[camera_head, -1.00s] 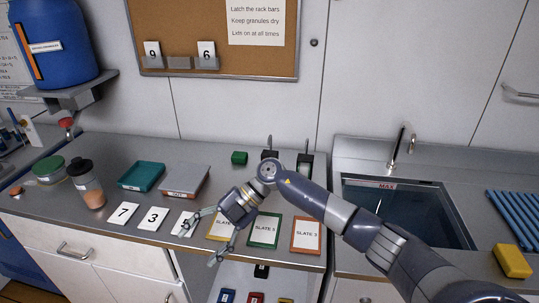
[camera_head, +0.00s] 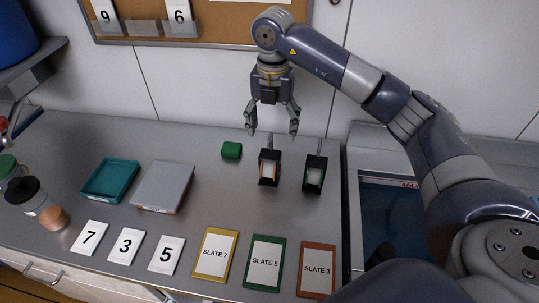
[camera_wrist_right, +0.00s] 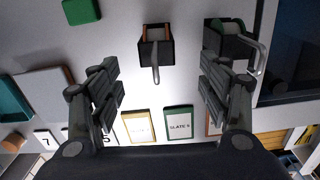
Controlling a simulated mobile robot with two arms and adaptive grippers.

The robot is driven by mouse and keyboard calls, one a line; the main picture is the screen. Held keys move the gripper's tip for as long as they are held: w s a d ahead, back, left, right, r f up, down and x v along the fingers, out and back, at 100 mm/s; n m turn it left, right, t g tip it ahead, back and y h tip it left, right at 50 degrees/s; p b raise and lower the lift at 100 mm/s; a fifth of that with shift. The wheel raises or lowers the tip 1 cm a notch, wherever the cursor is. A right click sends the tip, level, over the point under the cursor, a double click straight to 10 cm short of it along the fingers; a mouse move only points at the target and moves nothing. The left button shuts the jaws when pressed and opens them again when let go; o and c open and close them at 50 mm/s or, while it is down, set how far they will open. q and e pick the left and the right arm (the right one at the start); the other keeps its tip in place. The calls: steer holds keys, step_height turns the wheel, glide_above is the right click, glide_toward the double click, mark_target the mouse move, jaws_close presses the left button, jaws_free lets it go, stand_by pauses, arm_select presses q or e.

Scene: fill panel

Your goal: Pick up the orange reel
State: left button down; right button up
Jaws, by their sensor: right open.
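No separate orange reel shows clearly. A small black holder (camera_head: 269,168) with a white face and an orange-red edge stands on the steel counter; it may hold the orange reel. It also shows in the right wrist view (camera_wrist_right: 155,47), between and beyond the fingers, with a metal bar over its front. A similar black holder (camera_head: 314,174) with a green edge stands to its right. My right gripper (camera_head: 271,131) is open and empty, pointing down above the orange-edged holder. The fingers also show in the wrist view (camera_wrist_right: 160,80). My left gripper is not in view.
A green block (camera_head: 231,150) lies left of the holders. A teal tray (camera_head: 91,193) and a grey-topped box (camera_head: 163,207) stand further left. Number cards and slates, including a yellow slate (camera_head: 202,269), lie along the front. A sink (camera_head: 390,225) is at right.

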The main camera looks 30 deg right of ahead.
mark_target(270, 154)
steer(key=f, duration=0.4)
steer(key=shift+s+a+p, duration=0.1)
steer(key=shift+s+p, duration=0.15)
steer(key=shift+p, duration=0.15)
steer(key=f, duration=0.1)
steer(key=f+p, duration=0.1)
steer(key=f, duration=0.1)
steer(key=f+p, duration=0.1)
steer(key=f, duration=0.1)
steer(key=shift+w+a+f, duration=0.2)
steer(key=shift+w+f, duration=0.05)
steer(key=shift+w, duration=0.05)
steer(key=shift+f, duration=0.2)
steer(key=shift+c, duration=1.3)
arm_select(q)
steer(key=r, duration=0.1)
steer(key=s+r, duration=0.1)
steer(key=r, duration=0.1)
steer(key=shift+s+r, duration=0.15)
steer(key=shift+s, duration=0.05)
arm_select(e)
jaws_close()
